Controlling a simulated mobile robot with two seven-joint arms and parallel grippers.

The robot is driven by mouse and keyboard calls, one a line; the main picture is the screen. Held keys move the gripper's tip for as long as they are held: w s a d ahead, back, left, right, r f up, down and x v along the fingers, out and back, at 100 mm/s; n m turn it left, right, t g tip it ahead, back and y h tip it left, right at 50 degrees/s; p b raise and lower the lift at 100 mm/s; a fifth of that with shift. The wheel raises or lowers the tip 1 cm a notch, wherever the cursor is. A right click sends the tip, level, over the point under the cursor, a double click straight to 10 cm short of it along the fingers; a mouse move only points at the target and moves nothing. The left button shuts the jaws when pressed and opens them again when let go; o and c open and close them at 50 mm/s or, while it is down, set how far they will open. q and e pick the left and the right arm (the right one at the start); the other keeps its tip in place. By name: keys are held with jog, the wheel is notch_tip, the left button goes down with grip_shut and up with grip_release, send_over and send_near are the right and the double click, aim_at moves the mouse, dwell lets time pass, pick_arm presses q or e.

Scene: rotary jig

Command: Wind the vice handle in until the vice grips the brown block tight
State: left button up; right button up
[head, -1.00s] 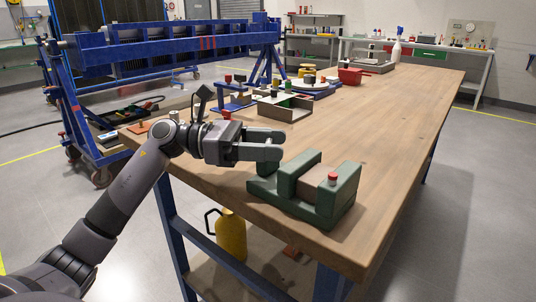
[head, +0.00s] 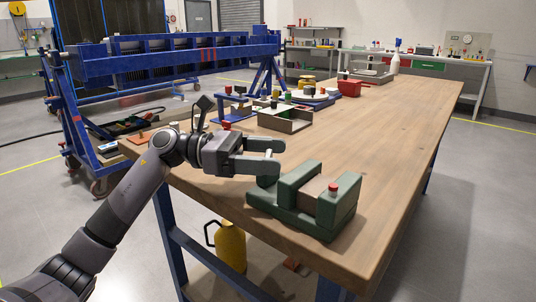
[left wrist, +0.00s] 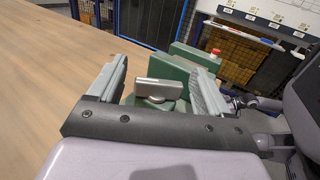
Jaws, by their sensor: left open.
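The green vice (head: 292,222) stands at the near corner of the workbench in the head view. The brown block (head: 313,189) sits between its jaws; I cannot tell whether both jaws touch it. My left gripper (head: 277,156) is open at the vice's left end. In the left wrist view its fingers (left wrist: 160,72) are spread on either side of the grey vice handle (left wrist: 158,90), a short bar on a round hub. I see gaps on both sides of the bar. The handle is hidden in the head view. My right gripper is in neither view.
A shallow tray (head: 287,117), a red bin (head: 349,88) and other fixtures stand farther back on the workbench (head: 390,135). The wood right of the vice is clear. A yellow can (head: 231,246) is below.

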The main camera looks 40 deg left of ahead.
pick_arm(q)
jog(key=v, duration=0.6)
jog(key=shift+a, duration=0.1)
jog(key=shift+s+a, duration=0.2)
jog(key=shift+a, duration=0.15)
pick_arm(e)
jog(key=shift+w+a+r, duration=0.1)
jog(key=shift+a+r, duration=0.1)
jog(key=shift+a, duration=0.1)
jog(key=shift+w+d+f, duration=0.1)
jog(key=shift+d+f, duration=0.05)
